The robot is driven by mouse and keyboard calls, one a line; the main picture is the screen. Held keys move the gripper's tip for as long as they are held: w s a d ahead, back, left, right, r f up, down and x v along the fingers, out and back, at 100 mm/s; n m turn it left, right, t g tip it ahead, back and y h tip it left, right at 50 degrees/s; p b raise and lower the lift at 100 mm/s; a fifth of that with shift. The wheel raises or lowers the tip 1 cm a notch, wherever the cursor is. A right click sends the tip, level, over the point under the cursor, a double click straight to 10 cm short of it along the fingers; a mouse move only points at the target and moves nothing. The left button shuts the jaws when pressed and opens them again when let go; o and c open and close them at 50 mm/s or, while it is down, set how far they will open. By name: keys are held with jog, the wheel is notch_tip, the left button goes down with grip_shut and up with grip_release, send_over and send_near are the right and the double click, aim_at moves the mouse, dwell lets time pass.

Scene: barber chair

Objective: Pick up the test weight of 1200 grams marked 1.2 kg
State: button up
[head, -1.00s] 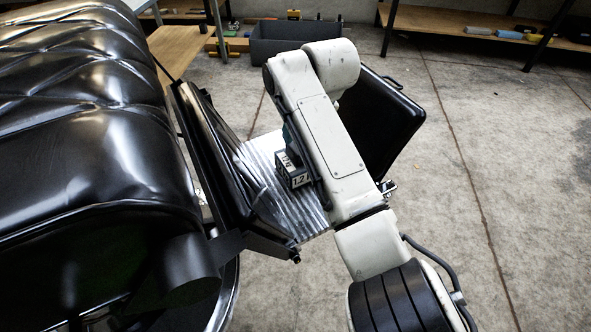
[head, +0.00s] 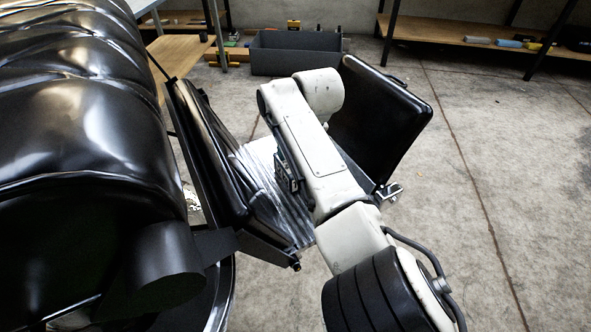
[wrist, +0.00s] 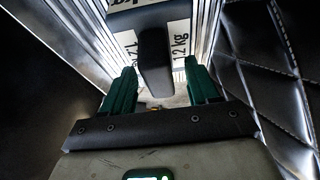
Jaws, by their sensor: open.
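The test weight (wrist: 180,42) is a dark block with white labels; "1.2 kg" is readable on one in the wrist view. In the head view the weight (head: 287,172) sits on the ribbed metal plate (head: 268,212) of the chair, partly covered by my arm. My gripper (wrist: 160,64) is open. Its two green fingers point at the weight, one on either side of its dark middle bar. I cannot tell whether the fingers touch it. In the head view my gripper is hidden behind my arm.
The black padded chair (head: 85,130) fills the left. A dark pad (head: 385,115) stands upright to the right of the plate. A grey bin (head: 295,53) and wooden shelves (head: 470,40) stand at the back. The concrete floor on the right is clear.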

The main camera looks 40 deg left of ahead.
grip_shut()
dwell(0.4)
dwell(0.9)
jog(key=shift+r, duration=0.2)
